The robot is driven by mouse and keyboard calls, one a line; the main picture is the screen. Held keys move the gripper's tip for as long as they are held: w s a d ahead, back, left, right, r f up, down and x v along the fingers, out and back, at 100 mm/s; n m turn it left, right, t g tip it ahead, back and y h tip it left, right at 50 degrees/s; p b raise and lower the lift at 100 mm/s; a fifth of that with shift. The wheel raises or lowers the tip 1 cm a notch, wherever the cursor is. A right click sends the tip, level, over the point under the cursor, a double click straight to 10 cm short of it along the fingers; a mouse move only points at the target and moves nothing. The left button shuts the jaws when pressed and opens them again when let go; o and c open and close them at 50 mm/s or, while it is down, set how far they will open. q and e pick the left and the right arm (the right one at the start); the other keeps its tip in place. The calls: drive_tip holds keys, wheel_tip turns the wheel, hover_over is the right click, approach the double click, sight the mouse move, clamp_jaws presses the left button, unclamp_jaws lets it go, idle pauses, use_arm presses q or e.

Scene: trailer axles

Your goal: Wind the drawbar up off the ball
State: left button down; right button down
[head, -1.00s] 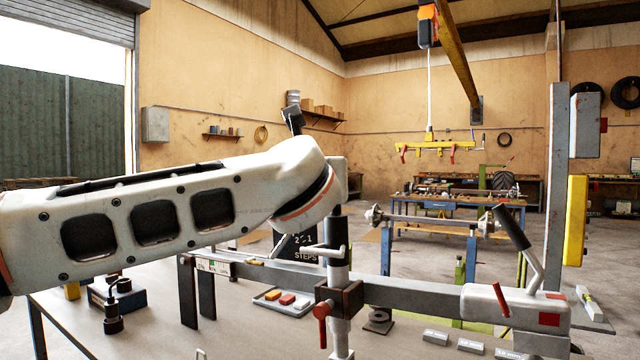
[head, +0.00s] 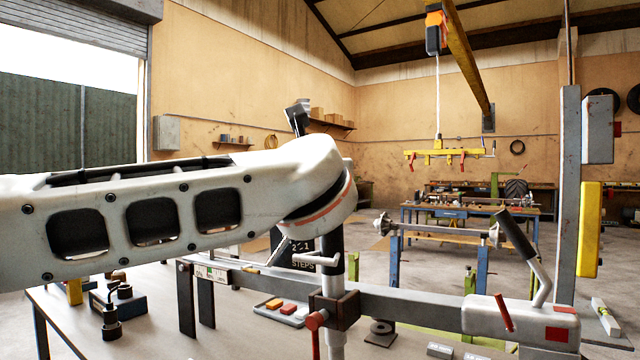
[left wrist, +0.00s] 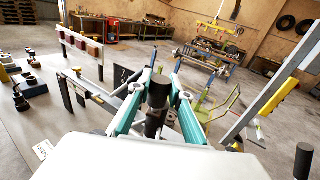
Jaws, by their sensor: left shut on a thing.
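The grey drawbar (head: 400,305) runs across the head view above the bench, with a pale coupling head (head: 490,316) at its right end. The ball is hidden under the head. A jockey stand (head: 333,262) with a dark upper tube and a silver side handle (head: 314,261) stands upright through a brown clamp (head: 334,304) with a red lever (head: 316,330). My left gripper (left wrist: 162,82) shows in the left wrist view, its teal fingers shut on a black cylindrical grip (left wrist: 157,97). In the head view my arm hides these fingers. My right gripper is not in view.
A black-gripped lever (head: 515,236) rises from the coupling head. A grey post (head: 569,200) stands at the right. On the bench are a small tray (head: 281,312) of coloured blocks and dark fittings (head: 112,312). A yellow lifting beam (head: 445,154) hangs farther back.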

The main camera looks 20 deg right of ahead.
use_arm(q)
drive_tip(key=shift+d+f, duration=0.25)
drive_tip(key=shift+f, duration=0.8)
drive_tip(key=c, duration=1.8)
unclamp_jaws()
drive_tip(key=shift+r, duration=0.1)
drive_tip(key=shift+w+r, duration=0.1)
drive_tip(key=shift+a+r, duration=0.15)
drive_tip(key=shift+r, duration=0.25)
drive_tip(key=v, duration=1.2)
drive_tip(key=shift+f, duration=0.1)
